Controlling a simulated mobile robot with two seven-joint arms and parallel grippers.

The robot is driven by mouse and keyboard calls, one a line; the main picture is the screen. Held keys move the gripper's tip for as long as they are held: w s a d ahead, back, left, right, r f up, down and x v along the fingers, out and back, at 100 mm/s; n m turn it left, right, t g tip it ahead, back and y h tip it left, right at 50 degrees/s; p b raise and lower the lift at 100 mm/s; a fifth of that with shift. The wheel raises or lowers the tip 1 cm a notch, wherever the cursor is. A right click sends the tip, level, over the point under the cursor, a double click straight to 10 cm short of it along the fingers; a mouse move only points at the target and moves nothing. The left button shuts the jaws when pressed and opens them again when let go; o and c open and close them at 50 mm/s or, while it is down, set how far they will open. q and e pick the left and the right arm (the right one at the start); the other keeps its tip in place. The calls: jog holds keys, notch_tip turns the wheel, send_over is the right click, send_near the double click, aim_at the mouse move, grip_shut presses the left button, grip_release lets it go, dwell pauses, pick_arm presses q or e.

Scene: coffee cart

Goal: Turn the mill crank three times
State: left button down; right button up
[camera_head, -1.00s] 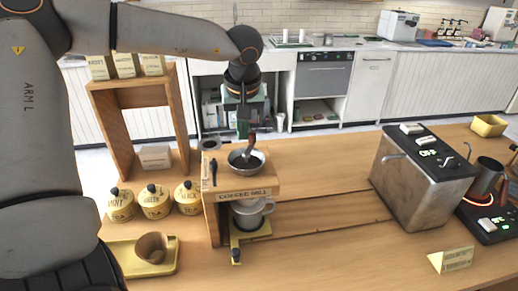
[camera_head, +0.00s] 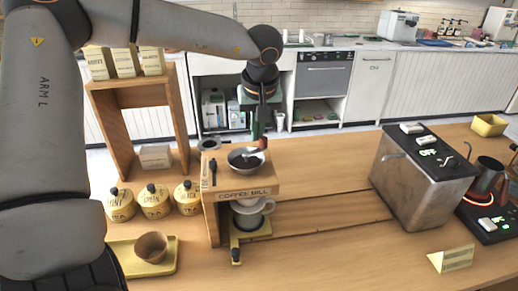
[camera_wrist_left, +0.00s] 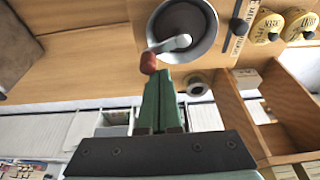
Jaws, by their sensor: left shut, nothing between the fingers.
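The coffee mill (camera_head: 248,188) is a wooden stand with a metal hopper bowl (camera_head: 236,160) on top. Its crank ends in a red-brown knob (camera_head: 263,143), now at the far right side of the bowl. The wrist view shows the crank arm (camera_wrist_left: 172,46) and the knob (camera_wrist_left: 148,63). My left gripper (camera_head: 257,134) points down just behind the knob. Its green fingers (camera_wrist_left: 160,82) are shut together with nothing between them, and their tips are against or very close to the knob. A grey cup (camera_head: 250,214) stands under the mill.
Tea tins (camera_head: 153,202) and a wooden shelf (camera_head: 135,105) stand left of the mill. A yellow tray (camera_head: 125,257) holds a brown cup (camera_head: 151,247). A metal machine (camera_head: 420,185) stands right; the table between is clear.

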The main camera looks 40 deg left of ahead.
pick_arm(q)
jog(key=shift+d, duration=0.7)
jog(key=shift+a, duration=0.1)
jog(key=shift+w+a+r, duration=0.1)
jog(key=shift+w+a, duration=0.2)
jog(key=shift+a, duration=0.1)
notch_tip(320, 180, up, 7)
jog(key=p, duration=0.1)
jog(key=shift+p, duration=0.4)
dwell(0.6)
